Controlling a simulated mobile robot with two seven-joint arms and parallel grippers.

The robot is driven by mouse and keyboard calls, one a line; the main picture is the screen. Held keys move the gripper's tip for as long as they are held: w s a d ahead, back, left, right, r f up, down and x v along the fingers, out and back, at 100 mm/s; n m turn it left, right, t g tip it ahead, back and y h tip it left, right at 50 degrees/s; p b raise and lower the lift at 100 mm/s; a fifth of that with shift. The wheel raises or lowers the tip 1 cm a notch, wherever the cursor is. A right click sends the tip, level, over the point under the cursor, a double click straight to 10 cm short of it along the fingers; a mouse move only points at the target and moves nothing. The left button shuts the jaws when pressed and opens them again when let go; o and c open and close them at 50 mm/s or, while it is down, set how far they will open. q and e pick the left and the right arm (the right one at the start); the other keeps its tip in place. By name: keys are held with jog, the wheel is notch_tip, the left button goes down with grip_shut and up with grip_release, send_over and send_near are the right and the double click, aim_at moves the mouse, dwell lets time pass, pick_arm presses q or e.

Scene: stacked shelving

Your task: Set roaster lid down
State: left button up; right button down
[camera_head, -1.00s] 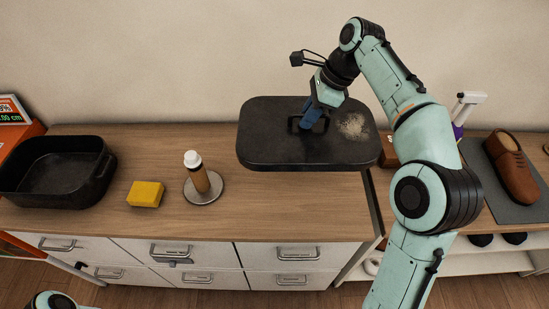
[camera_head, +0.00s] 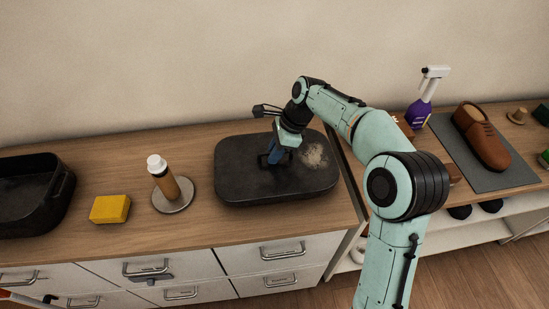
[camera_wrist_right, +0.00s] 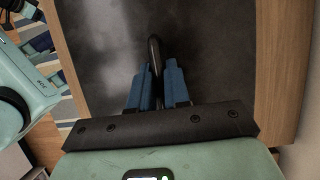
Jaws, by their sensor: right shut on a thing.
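The roaster lid (camera_head: 240,178) is a dark, flat, rounded rectangle with a pale dusty patch near its right end. It is low over the right part of the wooden counter and looks level; I cannot tell for sure whether it touches the wood. My right gripper (camera_head: 274,160) is shut on the lid's handle from above. In the right wrist view the blue fingers (camera_wrist_right: 157,85) close around the dark handle bar (camera_wrist_right: 155,55), with the lid surface (camera_wrist_right: 205,45) behind. The black roaster pan (camera_head: 40,205) stands open at the far left of the counter. My left gripper is not in view.
A yellow sponge (camera_head: 110,209) and a white-capped bottle (camera_head: 166,180) on a round base stand left of the lid. At right are a purple spray bottle (camera_head: 420,112) and a brown shoe (camera_head: 482,138) on a grey mat (camera_head: 490,180). Bare counter (camera_head: 270,222) shows in front of the lid.

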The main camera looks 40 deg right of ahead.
notch_tip(320, 180, down, 2)
jog(key=shift+f, duration=0.1)
jog(key=c, duration=1.1)
grip_release()
jog(key=shift+f, duration=0.1)
jog(key=p+v, duration=0.2)
jog(key=v, duration=1)
